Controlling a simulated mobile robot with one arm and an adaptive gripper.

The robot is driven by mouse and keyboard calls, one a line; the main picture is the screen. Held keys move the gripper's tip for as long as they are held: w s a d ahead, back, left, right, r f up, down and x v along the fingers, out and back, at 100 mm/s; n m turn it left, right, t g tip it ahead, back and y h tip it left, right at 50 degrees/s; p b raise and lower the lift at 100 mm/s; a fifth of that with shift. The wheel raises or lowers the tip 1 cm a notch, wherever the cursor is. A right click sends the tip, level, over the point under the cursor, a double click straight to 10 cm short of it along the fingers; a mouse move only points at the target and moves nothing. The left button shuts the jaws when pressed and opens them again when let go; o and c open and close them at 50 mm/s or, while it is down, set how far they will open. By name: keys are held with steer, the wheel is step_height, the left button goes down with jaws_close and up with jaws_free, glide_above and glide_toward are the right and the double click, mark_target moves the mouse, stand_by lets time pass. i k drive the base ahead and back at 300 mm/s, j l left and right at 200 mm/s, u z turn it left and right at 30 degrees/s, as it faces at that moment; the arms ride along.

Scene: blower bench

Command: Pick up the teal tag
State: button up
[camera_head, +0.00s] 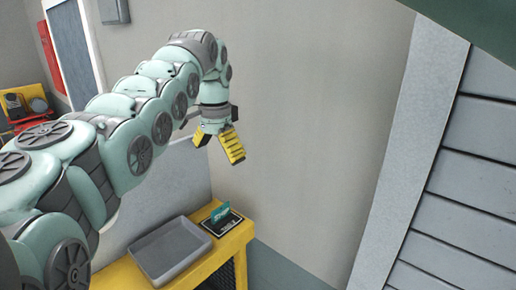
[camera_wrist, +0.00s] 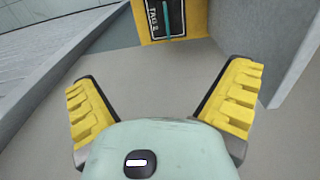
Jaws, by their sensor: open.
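The teal tag (camera_head: 221,212) stands on a black plate (camera_head: 227,223) at the right end of the yellow bench (camera_head: 238,236). In the wrist view the tag (camera_wrist: 167,16) shows as a thin teal strip at the top edge, partly cut off, on the black plate (camera_wrist: 154,30), which is lettered "TAG 2". My gripper (camera_head: 217,149) is open and empty, with its yellow fingers well above the bench and apart from the tag. In the wrist view my gripper (camera_wrist: 163,105) has its fingers spread wide, with only grey floor between them.
A grey tray (camera_head: 170,250) sits on the bench left of the tag. A grey wall (camera_head: 310,100) rises behind, and a slatted panel (camera_head: 470,190) stands at the right. The space around my gripper is clear.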

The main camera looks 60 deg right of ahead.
mark_target(221, 215)
steer(key=k+j, duration=0.1)
steer(key=k, duration=0.85)
